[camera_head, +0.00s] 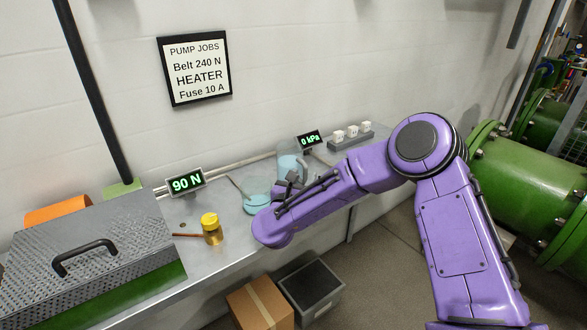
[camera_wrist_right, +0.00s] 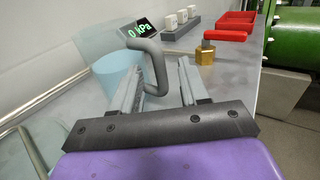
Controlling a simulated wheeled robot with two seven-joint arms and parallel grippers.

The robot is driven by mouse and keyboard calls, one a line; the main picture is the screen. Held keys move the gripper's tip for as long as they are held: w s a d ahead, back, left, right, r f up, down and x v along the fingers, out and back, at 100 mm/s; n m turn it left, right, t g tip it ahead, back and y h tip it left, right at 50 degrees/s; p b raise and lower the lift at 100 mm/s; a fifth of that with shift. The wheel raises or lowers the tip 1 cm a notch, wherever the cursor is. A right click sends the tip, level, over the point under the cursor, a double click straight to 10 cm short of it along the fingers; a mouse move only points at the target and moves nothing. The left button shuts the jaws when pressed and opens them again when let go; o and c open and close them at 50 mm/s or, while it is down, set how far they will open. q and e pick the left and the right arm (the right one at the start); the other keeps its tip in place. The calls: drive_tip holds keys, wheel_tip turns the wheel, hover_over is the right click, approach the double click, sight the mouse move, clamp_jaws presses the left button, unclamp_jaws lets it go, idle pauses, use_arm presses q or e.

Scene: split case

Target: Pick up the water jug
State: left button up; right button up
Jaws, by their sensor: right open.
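The water jug (camera_head: 288,162) is a clear, pale blue vessel standing upright on the grey bench, partly hidden by my right arm. In the right wrist view, the jug (camera_wrist_right: 112,72) shows blue water inside and a grey handle (camera_wrist_right: 157,68) on the side facing my gripper. My right gripper (camera_head: 291,181) is open at the jug. In the wrist view its two fingers (camera_wrist_right: 160,75) lie on either side of the handle's lower part; I cannot tell whether they touch it. My left gripper is not in view.
A low pale blue vessel (camera_head: 257,203) sits close to my right gripper.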

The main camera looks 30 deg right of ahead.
clamp_jaws()
drive_tip(key=shift+r, duration=0.15)
drive_tip(key=shift+r, duration=0.9)
drive_tip(key=s+a+r+b, duration=0.1)
drive_tip(key=s+a+r, duration=0.5)
drive_tip(key=s+r, duration=0.5)
drive_tip(key=shift+s, duration=0.8)
